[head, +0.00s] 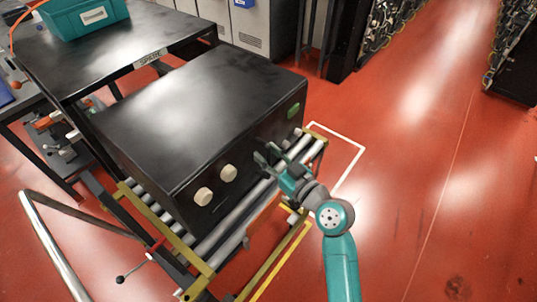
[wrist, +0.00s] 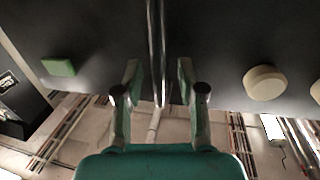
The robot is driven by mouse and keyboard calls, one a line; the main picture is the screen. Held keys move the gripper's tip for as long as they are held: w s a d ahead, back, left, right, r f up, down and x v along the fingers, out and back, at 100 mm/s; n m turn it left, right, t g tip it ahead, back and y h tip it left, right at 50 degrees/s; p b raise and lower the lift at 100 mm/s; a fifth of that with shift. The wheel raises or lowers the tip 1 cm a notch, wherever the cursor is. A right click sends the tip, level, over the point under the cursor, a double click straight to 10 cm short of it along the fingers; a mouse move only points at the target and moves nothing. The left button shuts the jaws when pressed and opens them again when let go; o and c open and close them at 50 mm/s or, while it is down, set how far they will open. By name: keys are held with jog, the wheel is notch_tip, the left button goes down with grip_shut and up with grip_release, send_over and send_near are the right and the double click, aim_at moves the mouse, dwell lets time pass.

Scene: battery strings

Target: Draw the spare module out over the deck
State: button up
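The spare module is a large black box (head: 190,110); its front face carries two cream knobs (head: 203,196) and a green patch (head: 294,110). It sits beside the black stand labelled SPARE, over the roller deck (head: 228,232), whose rollers show along its front. My gripper (head: 268,158) is at the front face, between the knobs and the green patch. In the wrist view, a shiny upright bar handle (wrist: 157,50) stands between the two fingertips of my gripper (wrist: 159,80), with a gap on each side. The fingers are open. The handle is not clear in the head view.
The SPARE stand (head: 120,45) holds a teal bin (head: 85,15) behind the module. A bent metal rail (head: 50,240) and a black-knobbed lever (head: 125,278) are at the lower left. Red floor (head: 420,130) is open to the right; racks stand at the far right.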

jog(key=v, duration=1.2)
dwell(0.5)
jog(key=s+d+f+m+h, duration=0.4)
jog(key=s+f+h, duration=0.1)
jog(key=s+f, duration=0.25)
jog(key=s+d+f+m+h, duration=0.4)
jog(key=s+f, duration=0.2)
jog(key=s, duration=0.3)
jog(key=s+d+r+h, duration=0.1)
jog(key=s+r, duration=0.2)
jog(key=s, duration=0.6)
jog(key=s+d+r+t+h, duration=0.1)
jog(key=s+r, duration=0.1)
jog(key=s, duration=0.7)
jog(key=shift+s+d+r+h, duration=0.2)
jog(key=shift+d+r+h, duration=0.15)
jog(key=shift+d+h, duration=0.05)
